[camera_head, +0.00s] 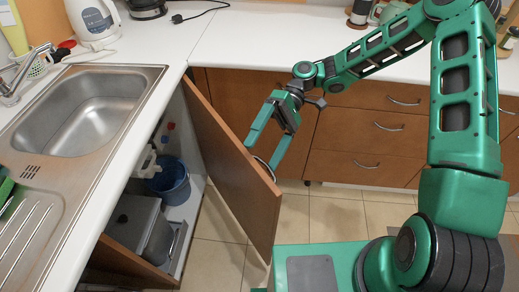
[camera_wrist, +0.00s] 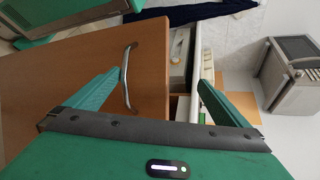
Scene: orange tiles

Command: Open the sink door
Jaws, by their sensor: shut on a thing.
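The sink door (camera_head: 232,165) is a brown wooden panel standing wide open from the cabinet under the sink. Its bar handle (camera_head: 265,168) is near the free top corner; the handle also shows in the wrist view (camera_wrist: 128,78). My gripper (camera_head: 262,155) reaches down over the door's top edge near the handle, one finger on each side of the panel. In the wrist view, my gripper (camera_wrist: 161,80) has the door's edge between its spread fingers, the left finger beside the handle. Exact finger contact is hard to see.
The metal sink (camera_head: 85,110) is set in the white counter (camera_head: 270,40). Inside the cabinet are a blue bucket (camera_head: 172,182) and a grey bin (camera_head: 140,225). Brown drawers (camera_head: 375,128) stand behind the gripper. Tiled floor (camera_head: 325,215) is free right of the door.

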